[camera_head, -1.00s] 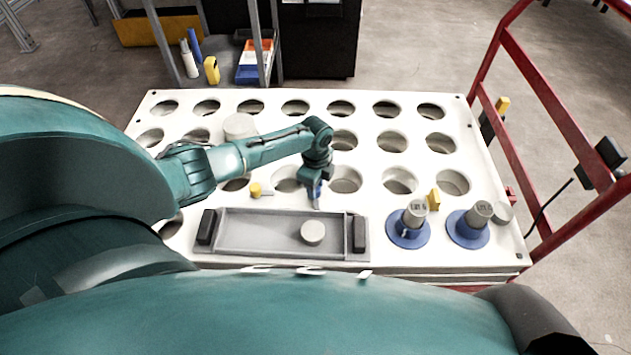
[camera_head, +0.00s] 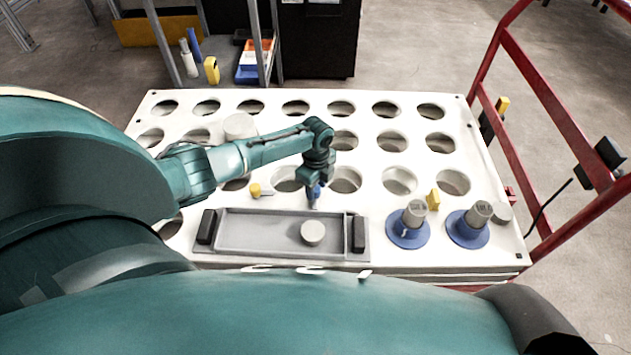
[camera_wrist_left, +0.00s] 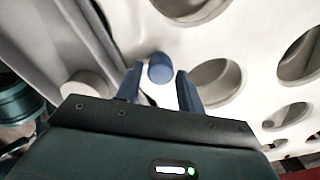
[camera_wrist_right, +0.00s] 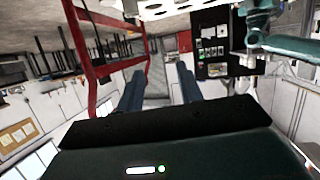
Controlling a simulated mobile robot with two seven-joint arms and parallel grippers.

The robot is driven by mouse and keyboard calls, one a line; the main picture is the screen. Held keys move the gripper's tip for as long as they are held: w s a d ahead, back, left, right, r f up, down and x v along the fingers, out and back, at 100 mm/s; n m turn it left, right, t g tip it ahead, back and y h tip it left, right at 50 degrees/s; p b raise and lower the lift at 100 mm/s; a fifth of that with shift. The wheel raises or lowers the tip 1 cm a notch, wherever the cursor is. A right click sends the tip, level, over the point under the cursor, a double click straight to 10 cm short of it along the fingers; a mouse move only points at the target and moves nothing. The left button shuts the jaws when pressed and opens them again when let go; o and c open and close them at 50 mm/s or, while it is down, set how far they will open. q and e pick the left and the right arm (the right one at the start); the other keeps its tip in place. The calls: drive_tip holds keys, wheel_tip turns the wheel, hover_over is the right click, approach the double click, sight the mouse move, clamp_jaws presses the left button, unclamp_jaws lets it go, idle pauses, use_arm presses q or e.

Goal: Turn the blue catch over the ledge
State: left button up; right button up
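The blue catch (camera_wrist_left: 161,68) shows in the left wrist view as a round blue knob between the tips of my left gripper (camera_wrist_left: 157,82). Gaps show on both sides of it, so the fingers are open around it. In the head view my left gripper (camera_head: 314,196) points down at the back edge of the grey tray, and a bit of the blue catch (camera_head: 317,190) shows beside its fingers. The ledge cannot be made out clearly. My right gripper (camera_wrist_right: 158,85) is open and empty, facing the room away from the tray.
The grey tray (camera_head: 270,249) with black handles holds a round pale disc (camera_head: 312,232). Two blue-based grey posts (camera_head: 408,236) (camera_head: 468,232) stand to its right. A small yellow-tipped part (camera_head: 255,190) lies behind the tray. The white table (camera_head: 365,112) has many round holes.

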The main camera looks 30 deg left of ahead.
use_arm(q)
drive_tip(key=shift+o, duration=1.1)
drive_tip(key=shift+a, duration=0.1)
drive_tip(key=shift+r, duration=0.15)
wheel_tip(320, 180, up, 13)
drive_tip(key=p, duration=0.4)
drive_tip(key=shift+p, duration=0.35)
use_arm(e)
drive_tip(key=shift+m+t, duration=0.5)
drive_tip(key=shift+m, duration=0.4)
drive_tip(key=r, duration=0.1)
drive_tip(key=d+r, duration=0.1)
drive_tip(key=r, duration=0.1)
drive_tip(key=s+d+r, duration=0.1)
drive_tip(key=r, duration=0.1)
drive_tip(key=shift+r, duration=0.15)
